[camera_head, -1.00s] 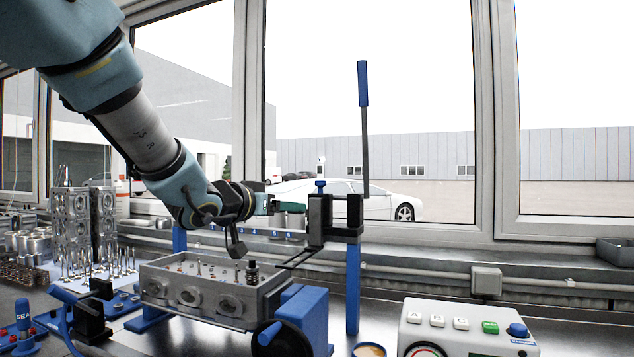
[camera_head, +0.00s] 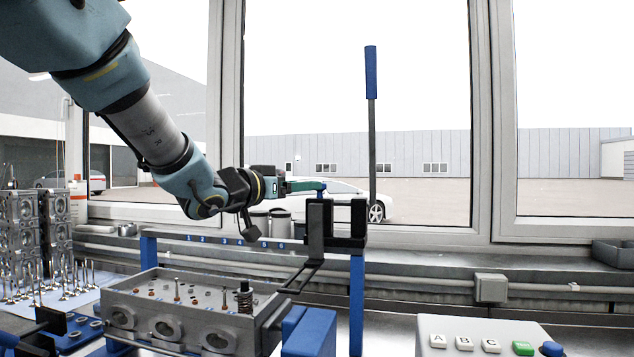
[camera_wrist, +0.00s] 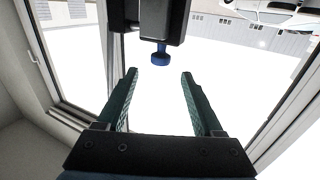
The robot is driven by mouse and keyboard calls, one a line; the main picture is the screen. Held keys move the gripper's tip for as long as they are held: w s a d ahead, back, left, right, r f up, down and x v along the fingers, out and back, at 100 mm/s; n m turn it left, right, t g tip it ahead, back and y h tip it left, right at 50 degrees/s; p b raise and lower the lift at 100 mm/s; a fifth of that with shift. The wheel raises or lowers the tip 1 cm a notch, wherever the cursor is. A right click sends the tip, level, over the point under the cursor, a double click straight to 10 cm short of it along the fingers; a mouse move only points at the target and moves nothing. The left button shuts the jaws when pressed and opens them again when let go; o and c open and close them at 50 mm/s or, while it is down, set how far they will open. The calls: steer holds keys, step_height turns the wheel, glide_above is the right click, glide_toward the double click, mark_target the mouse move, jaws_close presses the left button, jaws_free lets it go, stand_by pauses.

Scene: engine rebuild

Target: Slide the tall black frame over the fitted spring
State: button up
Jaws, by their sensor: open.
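The tall black frame (camera_head: 316,225) stands on the blue-posted rail, with the lever rising at its right. Its lower arm reaches down and left toward the cylinder head (camera_head: 140,292). The fitted spring (camera_head: 244,298) stands upright on the head's right end, left of the frame and clear of its upright. My gripper (camera_head: 322,186) is open, its green fingers at the frame's top. In the wrist view my gripper (camera_wrist: 159,76) has nothing between its fingers. The frame's blue knob (camera_wrist: 160,55) shows just ahead of the fingertips, centred in the gap. The black frame (camera_wrist: 150,18) is above it.
The blue lever handle (camera_head: 371,73) rises right of the frame. The numbered blue rail (camera_head: 210,240) runs behind the head. A button box (camera_head: 460,335) sits at front right. Valves (camera_head: 62,282) stand at left.

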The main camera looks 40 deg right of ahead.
steer(key=d, duration=0.2)
steer(key=w+d+p, duration=0.1)
steer(key=d, duration=0.1)
steer(key=d+p, duration=0.1)
steer(key=d, duration=0.2)
steer(key=shift+w+d, duration=0.1)
steer(key=shift+w, duration=0.05)
steer(key=shift+c, duration=0.2)
jaws_close()
stand_by(1.0)
